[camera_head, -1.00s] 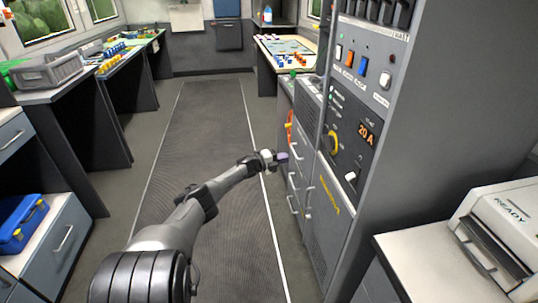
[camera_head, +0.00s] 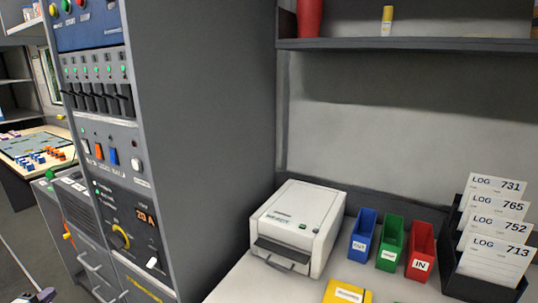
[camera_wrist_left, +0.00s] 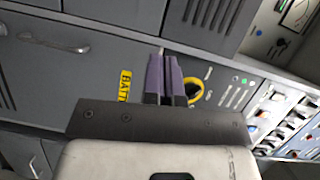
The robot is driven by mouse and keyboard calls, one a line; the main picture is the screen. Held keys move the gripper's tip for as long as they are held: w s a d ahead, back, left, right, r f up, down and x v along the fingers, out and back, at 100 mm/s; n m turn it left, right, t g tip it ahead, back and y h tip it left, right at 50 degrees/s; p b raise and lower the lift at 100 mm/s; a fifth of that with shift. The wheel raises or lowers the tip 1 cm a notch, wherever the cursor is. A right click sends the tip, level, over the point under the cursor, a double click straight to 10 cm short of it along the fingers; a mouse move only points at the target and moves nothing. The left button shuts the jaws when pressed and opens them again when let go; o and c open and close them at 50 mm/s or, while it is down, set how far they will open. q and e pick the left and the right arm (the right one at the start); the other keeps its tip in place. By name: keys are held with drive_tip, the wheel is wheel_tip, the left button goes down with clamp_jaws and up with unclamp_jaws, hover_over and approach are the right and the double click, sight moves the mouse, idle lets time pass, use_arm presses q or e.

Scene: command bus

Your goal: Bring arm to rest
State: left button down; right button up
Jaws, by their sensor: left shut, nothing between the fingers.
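My left gripper (camera_head: 46,295) shows only as a small purple and white tip at the bottom left edge of the head view, low in front of the grey control cabinet (camera_head: 215,120). In the left wrist view its two purple fingers (camera_wrist_left: 164,78) are together and hold nothing. Beyond them are the cabinet's grey doors and a yellow ring-shaped knob (camera_wrist_left: 194,90). I cannot tell the exact gap between the fingers and the cabinet. Most of my left arm is outside the head view. My right gripper is not in view.
A white printer (camera_head: 297,226) stands on the counter right of the cabinet. Blue (camera_head: 363,236), green (camera_head: 391,243) and red (camera_head: 420,251) bins and a rack of log cards (camera_head: 495,235) stand beside it. A shelf (camera_head: 400,44) hangs above. A table with small blocks (camera_head: 35,148) is far left.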

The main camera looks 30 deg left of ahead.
use_arm(q)
drive_tip(key=s+a+f+n+g+y, duration=0.1)
drive_tip(key=s+a+n+g+y, duration=0.1)
drive_tip(key=a+n+g+y, duration=0.35)
drive_tip(key=w+d+r+n+g, duration=0.1)
drive_tip(key=w+d+n+g, duration=0.4)
drive_tip(key=d, duration=0.2)
drive_tip(key=w+d+f+n+g+h+p, duration=0.1)
drive_tip(key=d+f+h, duration=0.1)
drive_tip(key=d, duration=1.3)
drive_tip(key=d+f+g+h+p, duration=0.2)
drive_tip(key=d+f, duration=0.1)
drive_tip(key=d, duration=1.2)
drive_tip(key=s+d+r+h+p, duration=0.3)
drive_tip(key=s+d, duration=0.1)
drive_tip(key=d, duration=0.8)
drive_tip(key=s+d+r+t+h+p, duration=0.1)
drive_tip(key=s+d+r+h+p, duration=0.25)
drive_tip(key=d, duration=0.85)
drive_tip(key=s+d+r+h+p, duration=0.25)
drive_tip(key=s+d, duration=0.25)
drive_tip(key=d, duration=0.7)
wheel_tip(320, 180, up, 37)
drive_tip(key=p, duration=3.7)
drive_tip(key=shift+w+a+r+m, duration=0.2)
drive_tip(key=shift+w+a+m, duration=0.1)
drive_tip(key=shift+w+m, duration=0.15)
